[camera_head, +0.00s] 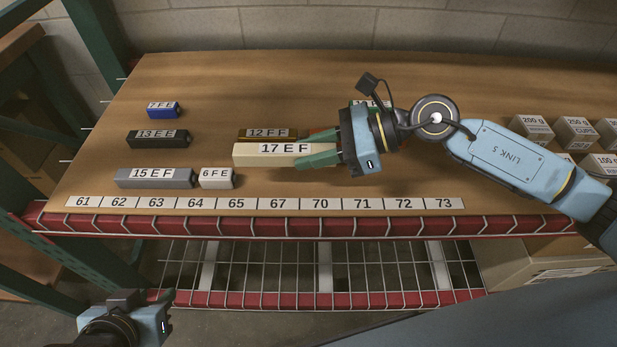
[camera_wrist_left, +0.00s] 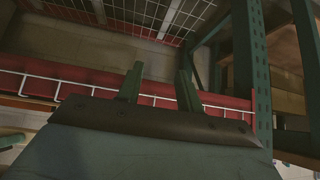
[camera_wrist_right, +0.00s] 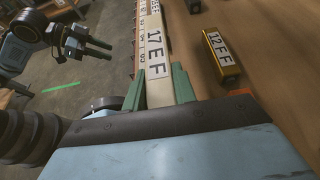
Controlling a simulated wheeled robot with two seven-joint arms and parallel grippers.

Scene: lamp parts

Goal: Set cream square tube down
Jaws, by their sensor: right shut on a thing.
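The cream square tube (camera_head: 252,156), labelled 17 E F, lies level above or on the wooden shelf top in the head view; I cannot tell if it touches the board. My right gripper (camera_head: 318,155) is shut on its right end. In the right wrist view the tube (camera_wrist_right: 158,60) runs forward from between the fingers (camera_wrist_right: 161,88). My left gripper shows at the bottom left of the head view, away from the shelf. In the left wrist view its fingers (camera_wrist_left: 158,85) are apart with nothing between them.
A brown-gold tube (camera_head: 268,133) labelled 12 F F lies just behind the cream one. Grey 15 E F (camera_head: 155,178), white 6 F E (camera_head: 217,178), black 13 E E (camera_head: 158,139) and blue 7 F E (camera_head: 163,110) blocks lie left. Number labels (camera_head: 320,204) line the front edge. Weight boxes (camera_head: 532,130) stand right.

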